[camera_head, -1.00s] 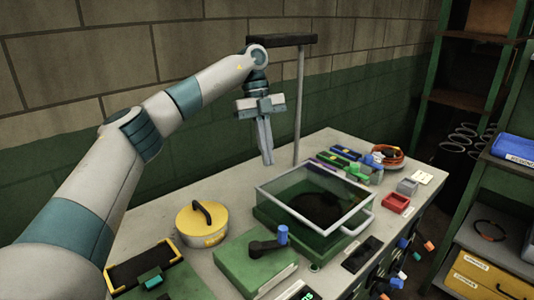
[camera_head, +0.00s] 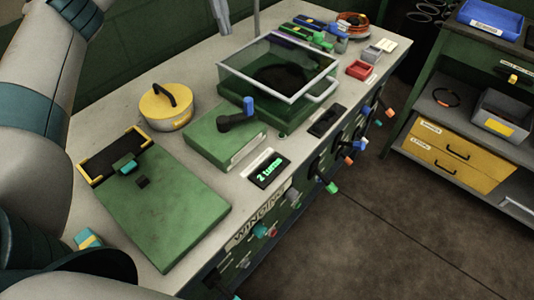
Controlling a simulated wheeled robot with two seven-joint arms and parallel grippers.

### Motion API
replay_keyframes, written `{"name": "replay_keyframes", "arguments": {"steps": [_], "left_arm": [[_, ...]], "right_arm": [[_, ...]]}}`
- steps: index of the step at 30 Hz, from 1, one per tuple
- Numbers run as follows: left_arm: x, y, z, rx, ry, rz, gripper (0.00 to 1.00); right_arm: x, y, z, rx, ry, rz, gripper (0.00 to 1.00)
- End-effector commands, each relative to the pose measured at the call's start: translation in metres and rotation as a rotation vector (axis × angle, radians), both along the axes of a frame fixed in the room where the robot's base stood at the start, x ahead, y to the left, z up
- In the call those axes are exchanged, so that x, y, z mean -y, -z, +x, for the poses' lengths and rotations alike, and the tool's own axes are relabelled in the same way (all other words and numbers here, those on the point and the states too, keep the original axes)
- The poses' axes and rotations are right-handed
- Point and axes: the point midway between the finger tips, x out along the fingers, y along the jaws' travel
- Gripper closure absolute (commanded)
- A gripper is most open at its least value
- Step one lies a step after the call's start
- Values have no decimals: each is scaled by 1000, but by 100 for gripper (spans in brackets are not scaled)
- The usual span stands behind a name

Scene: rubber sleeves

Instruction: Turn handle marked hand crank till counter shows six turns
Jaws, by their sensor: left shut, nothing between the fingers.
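A crank with a black arm and blue knob (camera_head: 249,106) sits on a green box (camera_head: 222,138) on the bench; a pale label on the box front is too small to read. In front of it a black counter (camera_head: 268,170) shows "2 turns" in green. My left gripper (camera_head: 223,26) shows only by its fingertips at the top edge, shut and empty, behind and apart from the crank. Its wrist is out of frame. My right gripper is not in view.
A glass-sided lid (camera_head: 228,76) stands right of the crank. A yellow-lidded pot (camera_head: 167,107) and a flat green case (camera_head: 150,215) are on the left. Several coloured knobs, one green (camera_head: 331,187), stick out from the bench front. A shelf unit with yellow drawers (camera_head: 461,165) stands right.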

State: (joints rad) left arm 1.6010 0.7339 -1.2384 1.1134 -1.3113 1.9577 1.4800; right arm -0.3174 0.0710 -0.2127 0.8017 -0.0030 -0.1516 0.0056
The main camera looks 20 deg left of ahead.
Motion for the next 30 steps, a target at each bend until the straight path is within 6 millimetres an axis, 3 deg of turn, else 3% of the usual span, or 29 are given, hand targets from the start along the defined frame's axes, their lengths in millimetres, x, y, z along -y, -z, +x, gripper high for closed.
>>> {"name": "replay_keyframes", "arguments": {"steps": [18, 24, 30], "left_arm": [[0, 0, 0, 0, 0, 0, 100], [10, 5, -5, -6, 29, -3, 60], [30, 16, -17, -11, 92, -9, 60]], "right_arm": [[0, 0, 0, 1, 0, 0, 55], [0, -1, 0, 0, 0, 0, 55], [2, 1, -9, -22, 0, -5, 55]]}}
